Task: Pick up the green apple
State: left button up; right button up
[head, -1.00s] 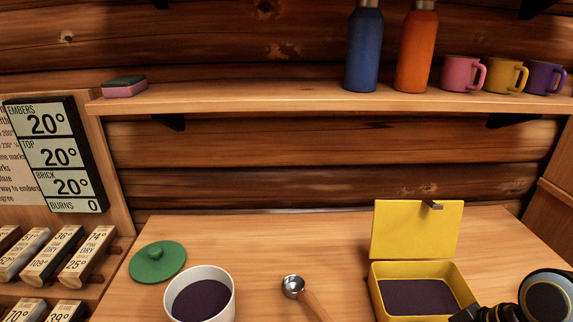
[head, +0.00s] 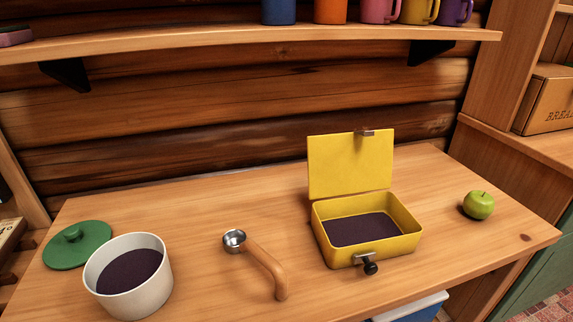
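The green apple (head: 479,205) sits upright on the wooden counter (head: 215,205), near its right end in the head view. It has a short dark stem and stands apart to the right of the open yellow box. Nothing covers it. Neither of my grippers shows in the head view now.
An open yellow box (head: 318,234) with dark contents stands left of the apple. Further left are a metal scoop (head: 266,263) with a wooden handle, a white bowl (head: 129,297) and a green lid (head: 77,246). A shelf (head: 229,40) hangs above. The counter around the apple is clear.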

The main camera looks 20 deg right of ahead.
aim_at(478, 205)
jog(key=z, duration=1.7)
jog(key=i+l, duration=0.2)
jog(key=i+l+u, duration=0.2)
jog(key=l, duration=0.15)
jog(key=i+l+u, duration=0.15)
jog(key=l, duration=0.25)
jog(key=i+l+u, duration=0.2)
jog(key=l, duration=0.2)
jog(key=l+u, duration=0.2)
jog(key=l, duration=0.25)
jog(key=i, duration=0.05)
